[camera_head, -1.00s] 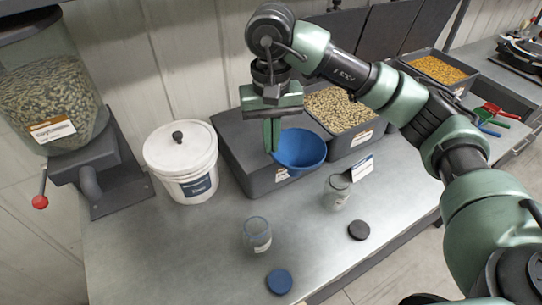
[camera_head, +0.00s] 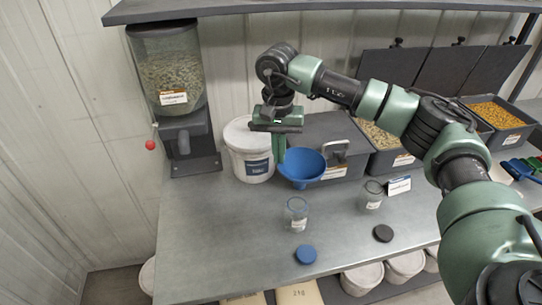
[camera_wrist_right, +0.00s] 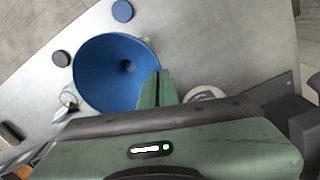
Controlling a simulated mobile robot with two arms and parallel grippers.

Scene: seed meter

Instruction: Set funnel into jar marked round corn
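The blue funnel (camera_head: 302,166) hangs above the table, its wide mouth up. My right gripper (camera_head: 280,160) is shut on the funnel's rim at its left side. In the right wrist view the green fingers (camera_wrist_right: 158,88) pinch the rim of the funnel (camera_wrist_right: 110,72). Two open glass jars stand on the table below: a left jar (camera_head: 297,214), nearly below and in front of the funnel, and a right jar (camera_head: 371,196). Both have small labels whose text I cannot read. The funnel is apart from both jars. My left gripper is out of view.
A blue lid (camera_head: 306,255) and a black lid (camera_head: 383,233) lie near the front edge. A white bucket (camera_head: 248,160) and grey bins (camera_head: 345,165) line the back. A seed hopper (camera_head: 170,85) stands left. A small sign (camera_head: 399,185) stands beside the right jar. The left tabletop is clear.

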